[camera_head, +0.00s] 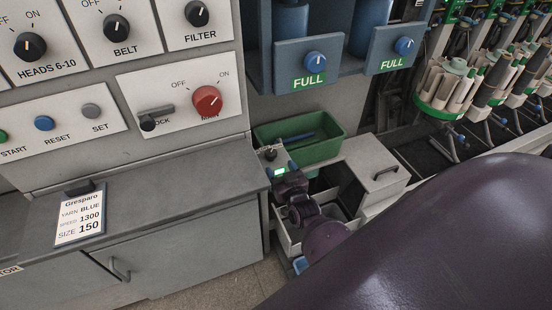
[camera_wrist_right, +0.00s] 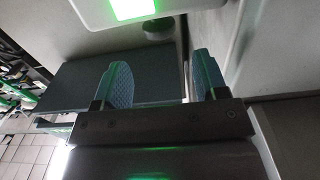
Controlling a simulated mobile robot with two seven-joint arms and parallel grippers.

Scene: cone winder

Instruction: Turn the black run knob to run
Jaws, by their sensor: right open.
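My left gripper is not in view.
A grey panel at left carries black HEADS 6-10 (camera_head: 30,46), BELT (camera_head: 117,27) and FILTER (camera_head: 197,13) knobs and a red MAIN knob (camera_head: 207,101).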

